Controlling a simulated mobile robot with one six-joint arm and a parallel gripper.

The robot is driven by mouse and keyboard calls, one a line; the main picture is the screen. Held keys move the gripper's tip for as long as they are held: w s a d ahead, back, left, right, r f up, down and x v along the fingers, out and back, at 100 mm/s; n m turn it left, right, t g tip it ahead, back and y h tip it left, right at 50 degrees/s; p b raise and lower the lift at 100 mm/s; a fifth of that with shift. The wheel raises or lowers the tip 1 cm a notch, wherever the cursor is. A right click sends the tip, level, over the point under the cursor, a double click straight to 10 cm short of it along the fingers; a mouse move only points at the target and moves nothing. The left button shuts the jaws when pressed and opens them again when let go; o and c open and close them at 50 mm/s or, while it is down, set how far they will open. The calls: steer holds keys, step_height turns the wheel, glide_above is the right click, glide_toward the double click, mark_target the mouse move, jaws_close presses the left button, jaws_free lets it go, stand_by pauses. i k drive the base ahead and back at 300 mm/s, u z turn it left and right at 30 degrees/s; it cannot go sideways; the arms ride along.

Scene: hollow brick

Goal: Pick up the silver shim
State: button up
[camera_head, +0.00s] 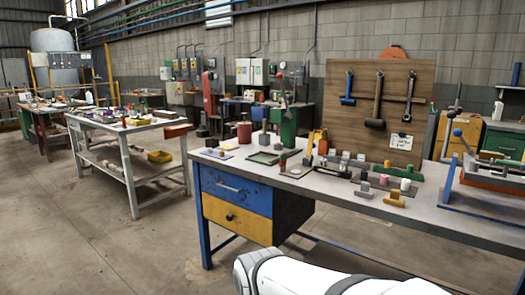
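A grey-topped workbench (330,190) with a blue and a yellow drawer stands ahead at the right. Many small parts lie on it, too small to name with certainty. A small pale, flat, round piece (295,171) lies near its front left edge; it may be the silver shim, but I cannot tell for sure. A white link of my arm shows at the bottom, in front of the bench. My gripper is not in view.
A wooden tool board (377,104) with hanging hammers stands at the bench's back. A red canister (244,133) stands on the bench's left part. A blue-handled metal device (480,180) is at its right end. Another table (130,128) stands left; open floor lies between.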

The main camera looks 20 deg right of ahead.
mark_target(361, 159)
steer(key=z, duration=0.6)
steer(key=i, duration=1.3)
steer(key=z, duration=0.9)
steer(key=k, duration=0.65)
steer(key=z, duration=0.25)
steer(key=i, duration=0.65)
steer(key=u, duration=0.05)
